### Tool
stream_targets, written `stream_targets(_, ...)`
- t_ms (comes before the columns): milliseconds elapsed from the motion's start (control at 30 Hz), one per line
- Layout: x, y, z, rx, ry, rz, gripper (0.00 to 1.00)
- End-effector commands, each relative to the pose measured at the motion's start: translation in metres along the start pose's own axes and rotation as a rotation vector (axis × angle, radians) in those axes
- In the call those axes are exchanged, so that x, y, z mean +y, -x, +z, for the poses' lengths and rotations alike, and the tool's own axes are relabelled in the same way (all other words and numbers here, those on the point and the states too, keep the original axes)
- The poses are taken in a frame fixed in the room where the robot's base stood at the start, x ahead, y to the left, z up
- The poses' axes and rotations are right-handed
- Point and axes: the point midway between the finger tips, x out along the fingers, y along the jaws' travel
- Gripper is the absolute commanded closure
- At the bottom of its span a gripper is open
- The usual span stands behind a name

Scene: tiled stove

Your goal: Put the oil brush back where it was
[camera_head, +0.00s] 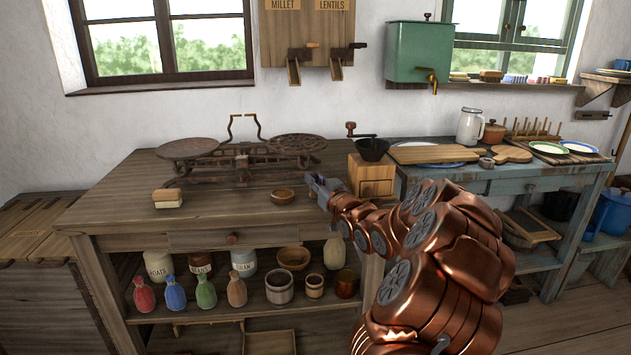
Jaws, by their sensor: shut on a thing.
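My gripper (319,187) is at the right part of the wooden counter (105,205), close to the counter top. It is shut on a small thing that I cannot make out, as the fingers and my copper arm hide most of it. I cannot clearly identify the oil brush. A small brown bowl (283,196) sits on the counter just left of my gripper. A block with a wooden-coloured top and pale lower part (167,198) lies on the counter at the left; I cannot tell what it is.
A balance scale (242,162) stands behind the bowl. A coffee grinder (371,175) stands behind my arm. Jars, bowls and coloured sacks (206,292) fill the shelf below. The blue-green table (540,184) at right holds boards and plates. Front counter space between block and bowl is clear.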

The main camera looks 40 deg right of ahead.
Motion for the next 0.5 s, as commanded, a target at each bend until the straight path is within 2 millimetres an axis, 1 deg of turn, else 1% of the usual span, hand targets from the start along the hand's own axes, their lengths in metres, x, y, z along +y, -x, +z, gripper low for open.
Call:
stream_targets(67, 0.0001, 0.0003, 0.0031, -0.001, 0.0, 0.0, 1.0)
stream_targets(100, 0.0001, 0.0003, 0.0028, 0.0, 0.0, 0.0, 0.78)
stream_targets(300, -0.0001, 0.0002, 0.0021, 0.0, 0.0, 0.0, 0.57)
stream_targets(333, -0.0001, 0.0002, 0.0021, 0.0, 0.0, 0.0, 0.55)
stream_targets(500, -0.0001, 0.0002, 0.0021, 0.0, 0.0, 0.0, 0.55)
